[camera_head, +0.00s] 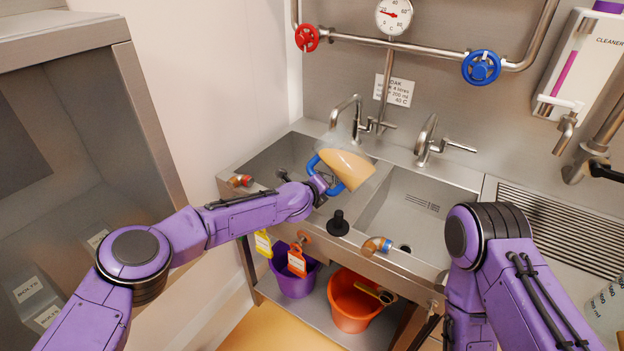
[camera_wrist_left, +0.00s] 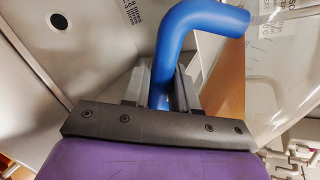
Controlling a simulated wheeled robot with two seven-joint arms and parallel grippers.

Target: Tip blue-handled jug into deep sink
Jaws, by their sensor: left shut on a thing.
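The clear jug (camera_head: 346,168) holds tan liquid and is tilted in the air over the divider between the two sink basins. Its blue handle (camera_head: 324,166) faces my left gripper (camera_head: 325,186), which is shut on it. In the left wrist view, the blue handle (camera_wrist_left: 200,30) passes between the two fingers (camera_wrist_left: 160,85), with the tan contents (camera_wrist_left: 233,80) to the right. The left basin (camera_head: 262,164) and right basin (camera_head: 393,203) are set in a steel counter. I cannot tell for certain which is deeper. No stream of liquid is visible. My right gripper is out of view.
Two taps (camera_head: 357,115) (camera_head: 427,135) stand behind the basins. A black plunger-like object (camera_head: 339,224) is at the front edge, near brass fittings (camera_head: 376,245). Purple (camera_head: 293,280) and orange (camera_head: 352,305) buckets sit below. A ribbed drainboard (camera_head: 560,230) lies at right.

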